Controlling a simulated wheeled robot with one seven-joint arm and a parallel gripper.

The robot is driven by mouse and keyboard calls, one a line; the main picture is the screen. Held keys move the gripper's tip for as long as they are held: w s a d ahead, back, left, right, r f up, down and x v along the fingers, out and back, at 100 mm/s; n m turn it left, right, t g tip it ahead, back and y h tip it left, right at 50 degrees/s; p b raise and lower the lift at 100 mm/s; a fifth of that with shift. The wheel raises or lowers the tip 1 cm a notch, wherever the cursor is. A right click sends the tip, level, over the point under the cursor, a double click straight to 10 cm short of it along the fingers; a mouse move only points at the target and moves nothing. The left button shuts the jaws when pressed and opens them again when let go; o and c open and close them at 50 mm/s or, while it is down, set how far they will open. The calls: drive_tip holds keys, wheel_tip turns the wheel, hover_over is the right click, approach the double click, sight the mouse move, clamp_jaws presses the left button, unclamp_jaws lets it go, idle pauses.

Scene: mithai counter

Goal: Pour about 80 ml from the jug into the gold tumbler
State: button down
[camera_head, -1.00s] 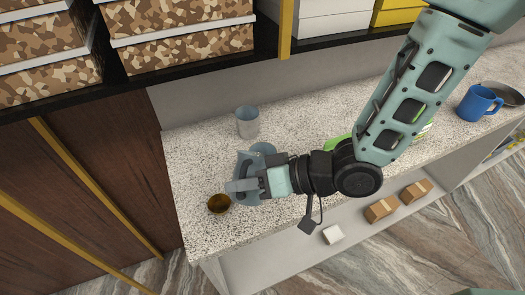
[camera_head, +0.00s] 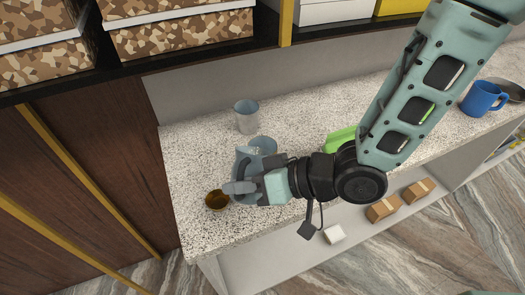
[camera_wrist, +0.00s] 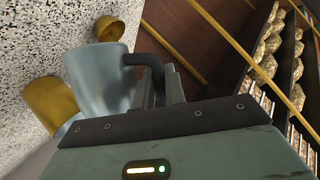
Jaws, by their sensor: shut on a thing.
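The blue-grey jug (camera_head: 243,160) is near the counter's left end, just behind and right of the gold tumbler (camera_head: 215,203). My gripper (camera_head: 240,187) is shut on the jug; its fingertips overlap the tumbler's rim in the head view. In the wrist view the jug (camera_wrist: 95,80) shows close, with its dark handle at the jaws. Two gold-coloured vessels appear there, a larger one (camera_wrist: 48,100) beside the jug and a smaller one (camera_wrist: 108,28) above its rim; I cannot tell which is the tumbler. No stream of liquid is visible.
A grey metal cup (camera_head: 246,117) stands behind the jug. A green object (camera_head: 341,140) is partly hidden by my arm. A blue mug (camera_head: 480,100) and a dark pan (camera_head: 510,90) are at the right. The speckled counter (camera_head: 195,150) has free room at back left.

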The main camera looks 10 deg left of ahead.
sight(237, 199)
drive_tip(key=shift+s+a+f+n+t+b, duration=0.1)
drive_tip(key=shift+s+f+n+t+b, duration=0.2)
drive_tip(key=shift+s+f+b, duration=0.5)
drive_tip(key=shift+s+a+f+n+t+b, duration=0.1)
drive_tip(key=shift+f+n+t+b, duration=0.25)
drive_tip(key=shift+b, duration=0.85)
drive_tip(key=s+f+n+t+b, duration=0.1)
drive_tip(key=s+b, duration=0.1)
drive_tip(key=b, duration=0.6)
drive_tip(key=shift+a+f+n, duration=0.15)
drive_tip(key=shift+f+n, duration=0.2)
drive_tip(key=shift+f, duration=0.05)
drive_tip(key=shift+s+f+b, duration=0.1)
drive_tip(key=shift+b, duration=0.95)
drive_tip(key=b, duration=0.5)
drive_tip(key=shift+s+f+t, duration=0.3)
drive_tip(key=shift+f+t, duration=0.05)
drive_tip(key=n+b, duration=0.1)
drive_tip(key=b, duration=0.2)
drive_tip(key=shift+s+a+t, duration=0.1)
drive_tip(key=shift+s+t, duration=0.3)
drive_tip(key=shift+s+r+n+b, duration=0.1)
drive_tip(key=shift+r+n+b, duration=0.05)
drive_tip(key=shift+n+b, duration=0.25)
